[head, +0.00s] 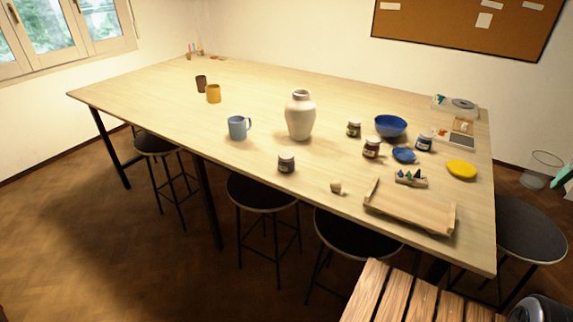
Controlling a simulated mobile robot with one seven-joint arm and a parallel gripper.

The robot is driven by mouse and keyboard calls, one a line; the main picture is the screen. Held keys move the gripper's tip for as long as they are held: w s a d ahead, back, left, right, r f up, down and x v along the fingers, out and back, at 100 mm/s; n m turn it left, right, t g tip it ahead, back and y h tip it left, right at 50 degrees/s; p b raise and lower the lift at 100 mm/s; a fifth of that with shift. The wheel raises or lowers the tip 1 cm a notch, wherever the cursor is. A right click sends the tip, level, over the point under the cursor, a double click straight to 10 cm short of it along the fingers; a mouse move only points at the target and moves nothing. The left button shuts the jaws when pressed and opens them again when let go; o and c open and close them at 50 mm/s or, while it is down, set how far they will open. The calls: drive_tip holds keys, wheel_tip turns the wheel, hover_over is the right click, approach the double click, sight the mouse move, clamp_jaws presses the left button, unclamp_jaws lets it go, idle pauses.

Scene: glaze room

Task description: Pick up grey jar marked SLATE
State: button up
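A small grey jar (286,162) with a lid stands upright near the front edge of the long table. It looks like the SLATE jar, but its lettering is too small to read. Other small lidded jars stand further right: a dark jar with a pale label (354,128), a brown jar (371,148) and a blue jar (424,143). Nothing touches the grey jar. My gripper is not in this view.
The pale table (150,95) is bare around the grey jar. A white vase (300,116) stands behind it, a blue mug (238,127) to the left, a small beige lump (336,187) and wooden tray (410,211) to the right. Black stools (262,192) stand along the front.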

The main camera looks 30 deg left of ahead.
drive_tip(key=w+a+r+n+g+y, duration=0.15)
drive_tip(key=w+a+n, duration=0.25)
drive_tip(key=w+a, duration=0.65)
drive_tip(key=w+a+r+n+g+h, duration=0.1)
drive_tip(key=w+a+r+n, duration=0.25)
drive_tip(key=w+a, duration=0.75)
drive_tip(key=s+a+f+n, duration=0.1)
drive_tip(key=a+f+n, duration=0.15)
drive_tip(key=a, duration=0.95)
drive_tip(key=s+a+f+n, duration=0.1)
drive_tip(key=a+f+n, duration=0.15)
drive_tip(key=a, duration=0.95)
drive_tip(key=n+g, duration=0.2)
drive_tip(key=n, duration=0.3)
hover_over(286, 155)
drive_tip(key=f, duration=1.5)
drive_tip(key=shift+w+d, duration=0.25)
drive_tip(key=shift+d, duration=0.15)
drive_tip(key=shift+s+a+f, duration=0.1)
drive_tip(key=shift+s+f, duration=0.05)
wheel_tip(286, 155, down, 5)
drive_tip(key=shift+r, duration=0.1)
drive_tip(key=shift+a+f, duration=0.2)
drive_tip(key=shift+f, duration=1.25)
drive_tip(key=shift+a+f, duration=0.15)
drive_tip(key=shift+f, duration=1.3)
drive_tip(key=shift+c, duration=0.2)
